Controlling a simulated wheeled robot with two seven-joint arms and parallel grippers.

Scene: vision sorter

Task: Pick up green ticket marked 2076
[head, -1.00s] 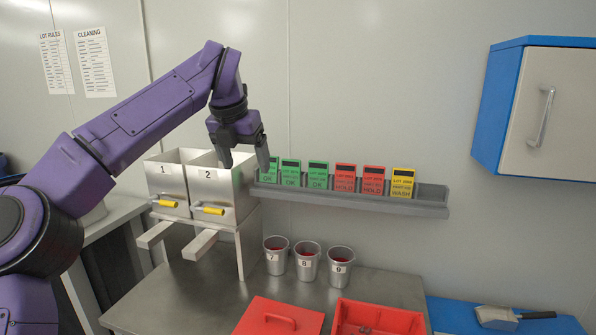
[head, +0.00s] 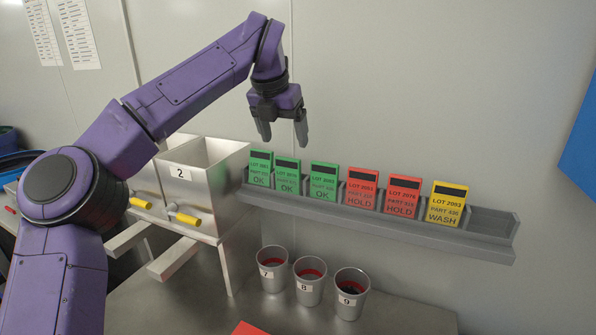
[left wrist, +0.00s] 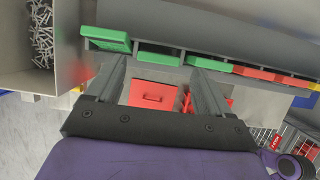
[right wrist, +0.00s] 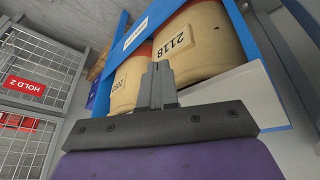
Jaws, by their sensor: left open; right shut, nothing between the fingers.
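Three green tickets stand upright at the left of a grey wall rack (head: 430,227). The left one (head: 260,168) reads about LOT 2063; the middle one (head: 287,174) seems to read LOT 2076; the right one's (head: 323,182) number is unclear. My left gripper (head: 283,140) is open and empty, pointing down above the middle green ticket. In the left wrist view, the middle green ticket (left wrist: 158,59) shows between the fingertips (left wrist: 160,66). My right gripper (right wrist: 157,75) is shut and empty, away from the rack, in front of tan containers (right wrist: 190,45).
Two red tickets (head: 361,188) and a yellow ticket (head: 447,204) share the rack. A metal hopper marked 2 (head: 190,180) stands close at its left end. Cups 7 (head: 271,270), 8 (head: 309,282) and 9 (head: 350,294) stand below on the steel table. The wall above the rack is clear.

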